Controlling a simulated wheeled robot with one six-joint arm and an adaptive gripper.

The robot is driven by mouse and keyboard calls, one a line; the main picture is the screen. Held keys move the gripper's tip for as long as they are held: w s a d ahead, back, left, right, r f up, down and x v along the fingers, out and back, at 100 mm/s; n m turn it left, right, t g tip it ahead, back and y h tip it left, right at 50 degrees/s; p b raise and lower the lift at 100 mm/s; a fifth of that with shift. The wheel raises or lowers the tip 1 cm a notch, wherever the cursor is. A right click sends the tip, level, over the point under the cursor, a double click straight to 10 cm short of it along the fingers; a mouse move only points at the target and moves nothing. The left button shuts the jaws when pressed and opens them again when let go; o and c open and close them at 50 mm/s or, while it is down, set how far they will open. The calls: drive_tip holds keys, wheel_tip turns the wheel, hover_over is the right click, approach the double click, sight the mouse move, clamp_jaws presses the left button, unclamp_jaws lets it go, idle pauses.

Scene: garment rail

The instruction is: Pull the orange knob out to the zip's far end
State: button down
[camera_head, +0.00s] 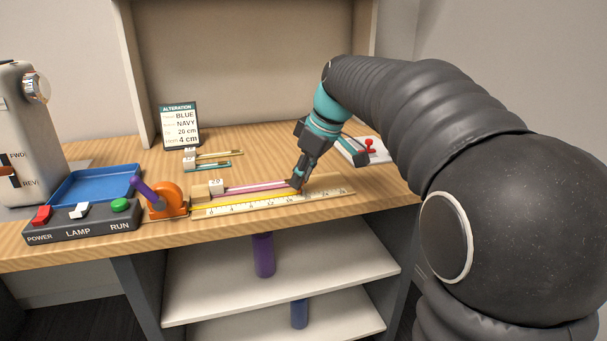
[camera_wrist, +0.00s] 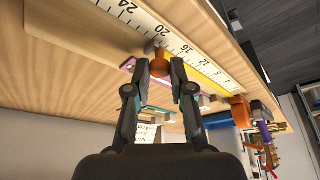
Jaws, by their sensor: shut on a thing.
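The orange knob (camera_wrist: 159,68) sits between my fingertips in the wrist view. My gripper (camera_wrist: 160,66) is shut on it, close above the board. In the head view my gripper (camera_head: 297,184) stands at the right part of the zip board, and its fingers hide the knob. The zip shows as a pink strip (camera_head: 255,187) behind a yellow strip (camera_head: 225,204). A ruler (camera_head: 325,193) runs along the front, with numbers rising to the right. In the wrist view the knob is near the ruler's 20 mark (camera_wrist: 160,28).
A white block (camera_head: 215,186) marked 20 stands behind the strip's left end. An orange clamp-like part with a purple lever (camera_head: 165,200) is left of the board. A switch box (camera_head: 80,220), blue tray (camera_head: 95,184) and alteration card (camera_head: 180,126) stand nearby. A red joystick (camera_head: 370,145) is behind right.

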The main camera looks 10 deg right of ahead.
drive_tip(key=c, duration=1)
unclamp_jaws()
drive_tip(key=v, duration=1.2)
